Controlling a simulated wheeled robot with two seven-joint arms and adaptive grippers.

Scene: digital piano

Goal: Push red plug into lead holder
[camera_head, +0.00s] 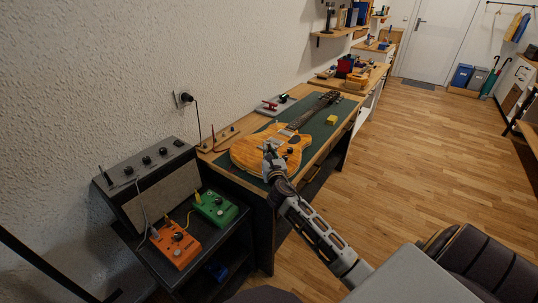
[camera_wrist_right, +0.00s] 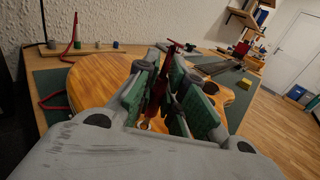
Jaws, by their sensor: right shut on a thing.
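My right gripper (camera_head: 269,150) is over the lower part of the orange guitar (camera_head: 250,155) on the bench. In the right wrist view, its green-padded fingers (camera_wrist_right: 168,92) are shut on a dark red, slim thing (camera_wrist_right: 156,92) that looks like the red plug; its far end is partly hidden. A low wooden strip that looks like the lead holder (camera_head: 228,138) lies near the wall, left of the guitar. It also shows in the right wrist view (camera_wrist_right: 100,48), with small coloured pieces along it. A thin red upright piece (camera_wrist_right: 75,28) stands at its left end. My left gripper is out of view.
A red cable (camera_wrist_right: 52,103) curves beside the guitar. A dark amplifier (camera_head: 150,175) and orange (camera_head: 175,246) and green (camera_head: 216,208) pedals stand at the left. A yellow block (camera_head: 332,120) lies on the green mat. The guitar neck extends toward the back.

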